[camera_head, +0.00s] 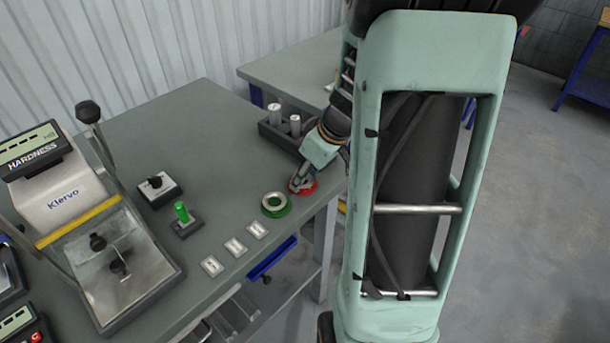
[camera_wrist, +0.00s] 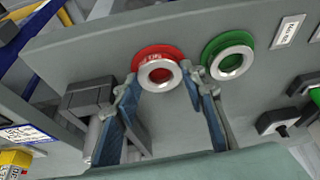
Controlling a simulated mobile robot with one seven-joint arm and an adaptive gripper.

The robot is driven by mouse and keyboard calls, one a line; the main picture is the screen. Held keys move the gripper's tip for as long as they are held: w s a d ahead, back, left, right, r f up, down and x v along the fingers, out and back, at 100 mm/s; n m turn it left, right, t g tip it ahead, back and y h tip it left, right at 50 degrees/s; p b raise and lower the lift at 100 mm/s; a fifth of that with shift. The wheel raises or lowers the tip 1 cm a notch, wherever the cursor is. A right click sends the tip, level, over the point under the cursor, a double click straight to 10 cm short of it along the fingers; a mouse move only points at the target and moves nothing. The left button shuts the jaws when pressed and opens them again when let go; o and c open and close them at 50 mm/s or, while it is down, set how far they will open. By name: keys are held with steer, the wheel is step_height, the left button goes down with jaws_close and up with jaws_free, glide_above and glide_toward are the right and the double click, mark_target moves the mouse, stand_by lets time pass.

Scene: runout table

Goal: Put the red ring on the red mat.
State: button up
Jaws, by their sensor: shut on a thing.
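The red mat (camera_head: 312,187) lies near the table's front edge; it also shows in the wrist view (camera_wrist: 141,58). A ring with a silver face and red showing in its middle (camera_wrist: 160,89) is between my gripper's fingertips (camera_wrist: 160,82). My gripper (camera_head: 300,182) is shut on this ring over the red mat. In the wrist view the ring overlaps the mat's near part; I cannot tell whether it touches the mat. In the head view the fingers hide most of the ring.
A green mat (camera_wrist: 207,55) with a silver ring (camera_head: 275,201) on it lies beside the red mat. A dark block holding metal cylinders (camera_head: 274,132) stands behind my gripper. Label plates (camera_head: 235,247), a green peg (camera_head: 182,212) and a hardness tester (camera_head: 70,190) are to the left.

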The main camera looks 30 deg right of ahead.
steer(key=o, duration=1.4)
steer(key=shift+f, duration=0.1)
steer(key=shift+r+p, duration=0.35)
steer(key=shift+r, duration=0.1)
steer(key=v, duration=1.1)
steer(key=shift+s+d+r+p, duration=0.1)
steer(key=shift+s+r+p, duration=0.1)
steer(key=shift+p, duration=0.15)
steer(key=shift+w, duration=0.1)
